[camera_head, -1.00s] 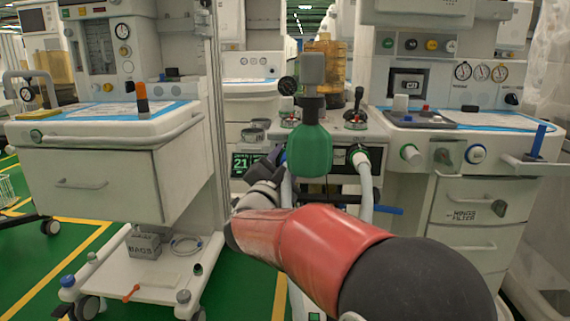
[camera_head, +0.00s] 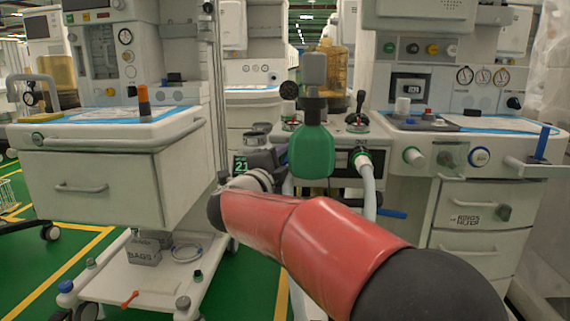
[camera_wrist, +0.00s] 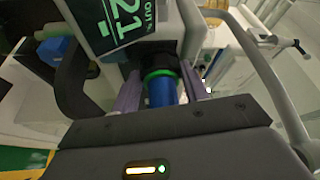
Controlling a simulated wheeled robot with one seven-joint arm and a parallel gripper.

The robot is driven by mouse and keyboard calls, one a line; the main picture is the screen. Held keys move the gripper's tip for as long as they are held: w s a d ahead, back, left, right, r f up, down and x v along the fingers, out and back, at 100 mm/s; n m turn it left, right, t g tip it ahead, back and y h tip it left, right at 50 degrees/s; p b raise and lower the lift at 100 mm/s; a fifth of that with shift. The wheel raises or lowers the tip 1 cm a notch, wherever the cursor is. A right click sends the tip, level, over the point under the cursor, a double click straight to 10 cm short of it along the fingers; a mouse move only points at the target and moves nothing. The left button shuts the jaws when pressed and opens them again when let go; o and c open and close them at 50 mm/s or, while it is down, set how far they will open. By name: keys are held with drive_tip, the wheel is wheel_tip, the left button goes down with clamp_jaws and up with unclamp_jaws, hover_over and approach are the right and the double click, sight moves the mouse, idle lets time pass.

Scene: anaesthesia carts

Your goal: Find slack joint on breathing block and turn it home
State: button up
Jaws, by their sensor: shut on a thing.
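The breathing block (camera_head: 345,135) stands in the middle of the head view, partly hidden by a green bag (camera_head: 312,150). My gripper (camera_wrist: 160,84) is shut on this blue joint, a finger on each side. My gripper also shows in the head view (camera_head: 268,158), left of the bag. A hose joint with a green collar (camera_head: 362,160) is on the block's right.
A left cart with a drawer (camera_head: 90,188) and lower shelf (camera_head: 135,275) stands beside my arm. A right cart with drawers (camera_head: 485,205) has gauges and knobs. A white hose (camera_head: 369,192) hangs close to my arm. Green floor shows between the carts.

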idle(0.4)
drive_tip(key=o, duration=1)
drive_tip(key=v, duration=0.7)
drive_tip(key=shift+s+a, duration=0.15)
drive_tip(key=shift+s, duration=0.2)
